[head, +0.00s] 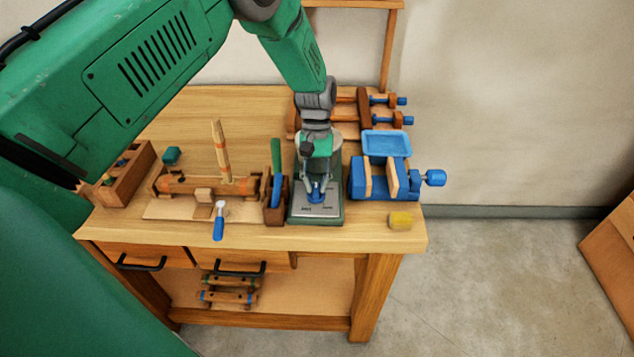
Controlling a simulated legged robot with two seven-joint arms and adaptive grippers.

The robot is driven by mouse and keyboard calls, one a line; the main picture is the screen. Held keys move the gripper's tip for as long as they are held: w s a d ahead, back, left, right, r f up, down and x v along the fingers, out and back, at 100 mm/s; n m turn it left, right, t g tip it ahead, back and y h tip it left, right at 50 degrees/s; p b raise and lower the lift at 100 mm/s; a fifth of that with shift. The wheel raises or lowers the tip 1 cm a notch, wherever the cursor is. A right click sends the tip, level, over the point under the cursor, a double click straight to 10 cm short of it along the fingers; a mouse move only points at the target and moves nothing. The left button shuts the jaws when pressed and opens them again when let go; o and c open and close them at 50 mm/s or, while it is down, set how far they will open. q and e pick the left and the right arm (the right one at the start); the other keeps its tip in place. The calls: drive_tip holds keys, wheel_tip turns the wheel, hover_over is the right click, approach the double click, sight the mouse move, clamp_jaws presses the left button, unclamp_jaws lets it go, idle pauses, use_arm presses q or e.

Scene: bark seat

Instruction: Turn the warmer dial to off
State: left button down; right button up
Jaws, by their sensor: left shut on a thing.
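The warmer (330,220) is a dark green box with a grey top plate near the front edge of the wooden workbench. Its blue dial (318,197) sits on the plate, with small dark lettering around it that is too small to read. My left gripper (317,187) comes down from above, pointing at the plate, and is shut on the dial. The fingers hide part of the dial, so its setting cannot be told. My right gripper is not in view.
A blue vise (372,180) stands close on the right, with a yellow block (400,220) before it. A holder with green and blue handles (275,214) stands close on the left. A blue-handled tool (218,227) lies near the front edge.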

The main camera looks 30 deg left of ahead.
use_arm(q)
drive_tip(key=shift+s+f, duration=0.15)
drive_tip(key=shift+s, duration=0.1)
drive_tip(key=c, duration=1.6)
unclamp_jaws()
drive_tip(key=shift+d, duration=0.1)
drive_tip(key=shift+o, duration=0.2)
drive_tip(key=shift+w, duration=0.2)
drive_tip(key=shift+w+r, duration=0.15)
drive_tip(key=shift+r, duration=0.25)
drive_tip(key=v, duration=1.1)
